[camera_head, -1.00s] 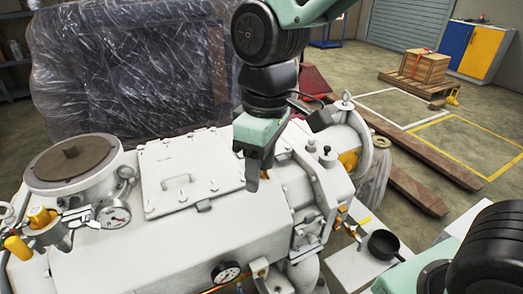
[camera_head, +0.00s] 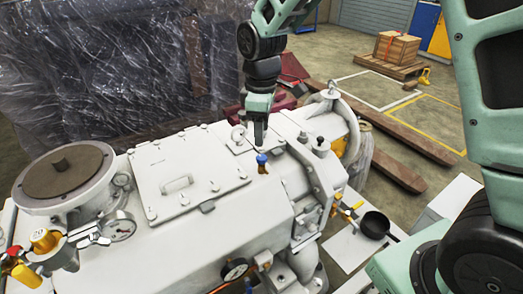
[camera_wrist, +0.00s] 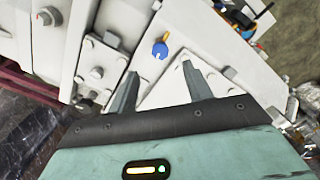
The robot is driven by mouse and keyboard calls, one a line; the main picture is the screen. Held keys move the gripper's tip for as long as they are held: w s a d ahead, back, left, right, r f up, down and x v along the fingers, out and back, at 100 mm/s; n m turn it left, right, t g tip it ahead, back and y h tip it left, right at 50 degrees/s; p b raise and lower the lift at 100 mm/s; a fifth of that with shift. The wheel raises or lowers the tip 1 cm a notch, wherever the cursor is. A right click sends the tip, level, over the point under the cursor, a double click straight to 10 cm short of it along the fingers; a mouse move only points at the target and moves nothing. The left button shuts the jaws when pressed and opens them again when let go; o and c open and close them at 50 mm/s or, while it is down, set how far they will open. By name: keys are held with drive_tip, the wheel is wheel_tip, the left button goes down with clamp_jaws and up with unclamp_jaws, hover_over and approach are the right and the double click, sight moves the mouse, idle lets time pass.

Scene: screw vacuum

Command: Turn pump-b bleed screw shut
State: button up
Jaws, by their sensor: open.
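A small screw with a blue head (camera_head: 262,159) and a brass body stands on top of the white pump housing (camera_head: 100,240). No label naming it is legible. In the wrist view the blue-headed screw (camera_wrist: 160,50) lies ahead of and roughly between my two fingers, beyond their tips. My gripper (camera_head: 261,143) points down just behind the screw in the head view and appears apart from it. In the wrist view my gripper (camera_wrist: 160,72) is open with nothing between its fingers.
A bolted cover with a handle (camera_head: 177,184) lies left of the screw. A black pan (camera_head: 375,225) sits on a pale surface at the right.

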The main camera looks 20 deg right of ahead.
sight(262, 157)
wheel_tip(262, 157, down, 8)
drive_tip(key=shift+r, duration=0.2)
drive_tip(key=shift+c, duration=0.3)
drive_tip(key=c, duration=0.9)
